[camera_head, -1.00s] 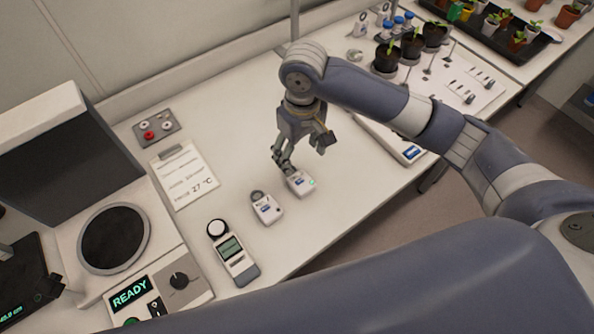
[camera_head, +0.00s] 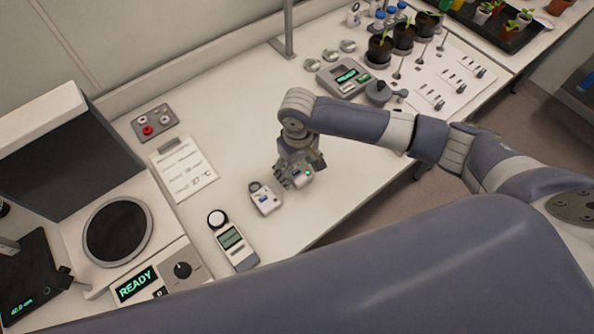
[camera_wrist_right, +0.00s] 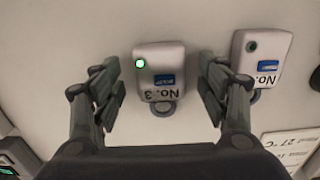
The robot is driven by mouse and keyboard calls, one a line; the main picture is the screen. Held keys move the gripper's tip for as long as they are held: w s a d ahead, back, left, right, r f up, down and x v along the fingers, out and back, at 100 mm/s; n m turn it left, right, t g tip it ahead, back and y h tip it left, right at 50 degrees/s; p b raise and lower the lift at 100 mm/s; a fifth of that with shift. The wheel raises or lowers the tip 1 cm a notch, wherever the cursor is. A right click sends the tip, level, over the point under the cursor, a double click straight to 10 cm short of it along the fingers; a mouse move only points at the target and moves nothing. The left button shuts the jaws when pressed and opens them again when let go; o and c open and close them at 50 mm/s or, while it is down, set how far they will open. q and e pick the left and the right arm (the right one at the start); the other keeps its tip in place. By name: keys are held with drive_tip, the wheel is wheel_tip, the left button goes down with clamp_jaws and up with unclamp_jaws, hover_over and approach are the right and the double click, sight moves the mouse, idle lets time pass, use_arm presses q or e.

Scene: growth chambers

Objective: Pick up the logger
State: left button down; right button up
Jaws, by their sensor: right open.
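A small white logger (camera_wrist_right: 160,66) with a green light, a blue label and the marking "No. 3" lies between the open fingers of my right gripper (camera_wrist_right: 160,92) in the right wrist view. There is a gap on each side of it. In the head view my right gripper (camera_head: 290,178) is low at this logger (camera_head: 304,175) and partly hides it. A second logger (camera_head: 265,199), marked "No. 2" in the right wrist view (camera_wrist_right: 262,60), lies beside it, close to one finger. Its light is dark. My left gripper is not in view.
A handheld meter (camera_head: 233,241) and a clipboard (camera_head: 183,167) reading 27 °C lie nearby. A red-button box (camera_head: 154,123) is at the back. A machine showing READY (camera_head: 135,284) stands left. Potted plants (camera_head: 380,48) and a grey device (camera_head: 343,78) stand farther right.

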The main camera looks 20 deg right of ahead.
drive_tip(key=c, duration=1.2)
drive_tip(key=shift+o, duration=0.2)
